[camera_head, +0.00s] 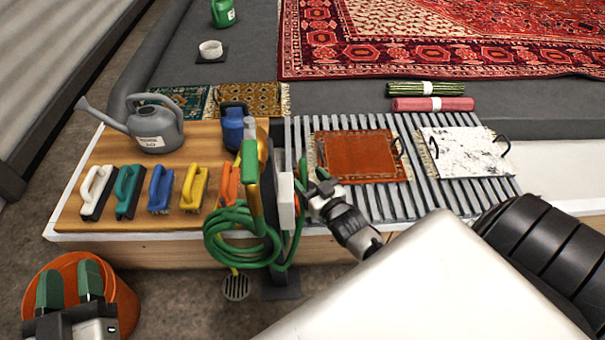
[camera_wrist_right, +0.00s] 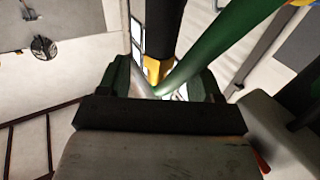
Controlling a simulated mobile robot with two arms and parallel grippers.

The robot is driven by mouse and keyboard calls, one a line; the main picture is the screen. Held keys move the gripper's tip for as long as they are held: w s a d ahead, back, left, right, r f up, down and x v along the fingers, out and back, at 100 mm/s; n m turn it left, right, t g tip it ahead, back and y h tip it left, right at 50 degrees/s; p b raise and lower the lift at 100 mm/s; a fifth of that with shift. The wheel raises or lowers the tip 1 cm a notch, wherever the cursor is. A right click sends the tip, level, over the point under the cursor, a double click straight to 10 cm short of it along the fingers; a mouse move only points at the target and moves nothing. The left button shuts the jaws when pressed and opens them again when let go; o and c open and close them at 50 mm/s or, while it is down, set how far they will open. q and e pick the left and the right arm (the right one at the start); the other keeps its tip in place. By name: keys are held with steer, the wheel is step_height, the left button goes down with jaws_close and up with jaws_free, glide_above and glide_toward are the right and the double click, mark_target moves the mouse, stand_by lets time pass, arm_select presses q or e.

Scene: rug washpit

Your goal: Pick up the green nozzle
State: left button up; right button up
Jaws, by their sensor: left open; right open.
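The green nozzle (camera_head: 250,165) stands upright at the front edge of the wooden bench, with a yellow part below its green top. A green hose (camera_head: 238,243) hangs in coils beneath it. My right gripper (camera_head: 313,172) is open, just to the right of the nozzle and the white post. In the right wrist view, my open right gripper (camera_wrist_right: 163,88) has a green tube (camera_wrist_right: 215,45) crossing just beyond its fingers, with a yellow piece (camera_wrist_right: 152,70) beside a dark upright part. I cannot tell if they touch. My left gripper (camera_head: 70,285) is open at the lower left, above an orange bucket.
The bench holds a grey watering can (camera_head: 152,128), several coloured brushes (camera_head: 160,187) and a blue container (camera_head: 232,125). A slatted rack (camera_head: 300,150) holds a brown mat (camera_head: 357,155) and a white mat (camera_head: 462,150).

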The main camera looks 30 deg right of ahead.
mark_target(307, 178)
steer(key=shift+w+f, duration=0.15)
steer(key=shift+w, duration=0.25)
steer(key=w, duration=0.1)
steer(key=w+b, duration=0.2)
steer(key=shift+w+d+f, duration=0.15)
steer(key=shift+w+f, duration=0.15)
arm_select(q)
steer(key=s+r+t+h, duration=0.2)
steer(key=s+r+t, duration=0.1)
steer(key=r+t, duration=0.3)
steer(key=shift+s+d, duration=0.15)
steer(key=shift+s, duration=0.15)
arm_select(e)
steer(key=shift+w, duration=0.4)
arm_select(q)
steer(key=shift+r, duration=0.1)
arm_select(e)
steer(key=c, duration=0.9)
steer(key=shift+r, duration=0.1)
steer(key=shift+c, duration=0.5)
arm_select(q)
steer(key=shift+w, duration=0.15)
arm_select(e)
steer(key=shift+r, duration=0.15)
